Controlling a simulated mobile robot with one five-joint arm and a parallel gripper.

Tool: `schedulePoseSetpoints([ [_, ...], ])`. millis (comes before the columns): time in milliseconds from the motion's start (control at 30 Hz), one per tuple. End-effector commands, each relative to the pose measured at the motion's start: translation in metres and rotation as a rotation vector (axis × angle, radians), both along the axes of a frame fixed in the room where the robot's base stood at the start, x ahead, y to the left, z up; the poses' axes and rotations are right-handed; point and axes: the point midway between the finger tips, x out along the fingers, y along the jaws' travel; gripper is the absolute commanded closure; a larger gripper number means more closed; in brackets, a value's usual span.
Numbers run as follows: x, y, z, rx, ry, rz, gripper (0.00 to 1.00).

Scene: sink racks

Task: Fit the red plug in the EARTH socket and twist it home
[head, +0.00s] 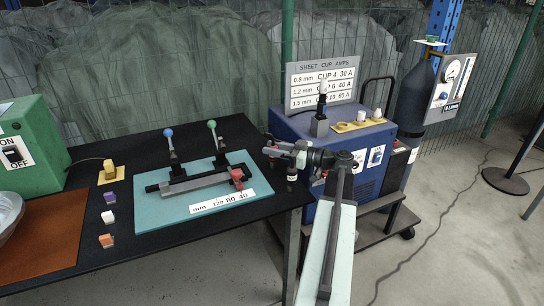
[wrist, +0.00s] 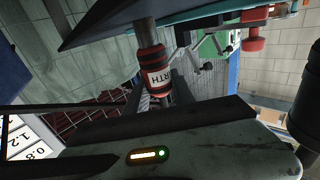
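My gripper (head: 280,150) is at the left front of the blue machine, level with its upper part, above the table's right end. It is shut on the red plug, which hangs below it. The plug (wrist: 154,68) is a red and black cylinder in the wrist view, its white label partly showing "RTH", with a bare grey pin at the end away from the gripper. In the head view the plug (head: 292,175) is small and mostly dark. The jaws' contact with it is largely hidden. I cannot make out the EARTH socket; my arm covers part of the machine's front.
The blue machine (head: 290,122) stands on a cart, with white panels (head: 375,157) on its front and a dark gas bottle (head: 412,95) behind. The black table (head: 150,150) holds a teal mat (head: 150,220) with lever clamps, and several small coloured blocks.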

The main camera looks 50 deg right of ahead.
Motion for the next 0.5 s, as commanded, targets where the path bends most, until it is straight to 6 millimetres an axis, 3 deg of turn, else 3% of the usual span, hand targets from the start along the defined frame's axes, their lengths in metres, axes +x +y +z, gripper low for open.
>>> schedulePoseSetpoints([
  [300, 0.000, 0.001, 0.003, 0.000, 0.000, 0.001, 1.00],
  [500, 0.000, 0.001, 0.027, 0.000, 0.000, 0.002, 1.00],
])
